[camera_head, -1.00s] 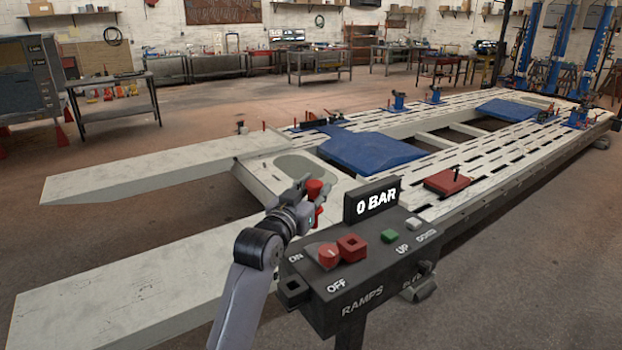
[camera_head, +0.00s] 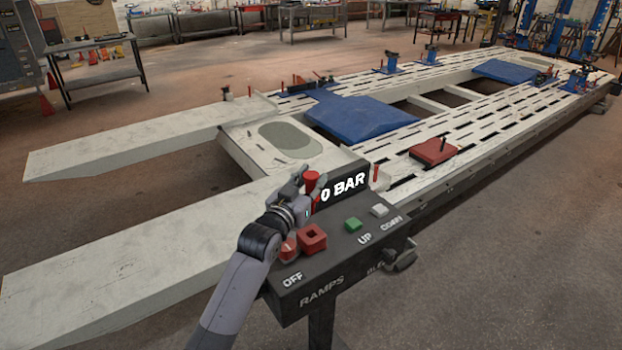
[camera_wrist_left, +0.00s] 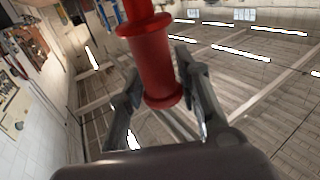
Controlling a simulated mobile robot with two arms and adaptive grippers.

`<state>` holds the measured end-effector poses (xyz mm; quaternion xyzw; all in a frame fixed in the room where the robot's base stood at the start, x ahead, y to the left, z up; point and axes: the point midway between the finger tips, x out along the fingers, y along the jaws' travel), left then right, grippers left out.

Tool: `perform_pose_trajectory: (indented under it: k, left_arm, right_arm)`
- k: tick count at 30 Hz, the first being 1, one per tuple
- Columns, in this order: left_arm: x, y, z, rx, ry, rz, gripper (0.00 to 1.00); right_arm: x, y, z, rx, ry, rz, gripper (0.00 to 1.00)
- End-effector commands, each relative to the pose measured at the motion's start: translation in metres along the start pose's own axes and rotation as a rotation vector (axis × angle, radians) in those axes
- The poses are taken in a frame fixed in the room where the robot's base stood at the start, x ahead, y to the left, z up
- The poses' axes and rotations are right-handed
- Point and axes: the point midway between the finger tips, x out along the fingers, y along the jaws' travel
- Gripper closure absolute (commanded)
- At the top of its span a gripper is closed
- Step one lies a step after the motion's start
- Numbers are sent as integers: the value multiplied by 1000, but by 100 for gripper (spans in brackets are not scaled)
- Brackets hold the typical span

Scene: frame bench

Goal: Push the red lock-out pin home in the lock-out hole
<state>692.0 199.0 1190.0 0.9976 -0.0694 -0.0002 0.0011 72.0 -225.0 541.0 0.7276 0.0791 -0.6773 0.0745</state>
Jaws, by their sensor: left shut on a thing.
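The red lock-out pin (camera_head: 312,181) is held in my left gripper (camera_head: 304,190), above the left part of the dark control box (camera_head: 330,262). In the left wrist view the pin (camera_wrist_left: 155,60) is a red flanged cylinder between the two fingers (camera_wrist_left: 162,95). On the box top, a red square block (camera_head: 313,238) has a dark opening, which looks like the lock-out hole. The pin is apart from this block, higher up and farther back. My left arm partly covers a round red knob (camera_head: 289,249) beside the block. My right gripper is out of view.
A display reading 0 BAR (camera_head: 343,186) stands at the back of the box, close to the gripper. Green (camera_head: 353,224) and white (camera_head: 379,210) buttons sit right of the block. Pale ramps (camera_head: 120,245) and the frame bench lie behind.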

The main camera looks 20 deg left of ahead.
Motion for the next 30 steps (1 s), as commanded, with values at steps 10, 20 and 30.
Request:
perform_pose_trajectory:
  k: [10,20,30]
  left_arm:
    - [0,0,23,0,0,0,100]
    - [0,0,53,0,1,0,100]
    - [0,0,57,0,2,0,100]
  right_arm:
    - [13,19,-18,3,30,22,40]
    - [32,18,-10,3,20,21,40]
    - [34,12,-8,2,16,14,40]
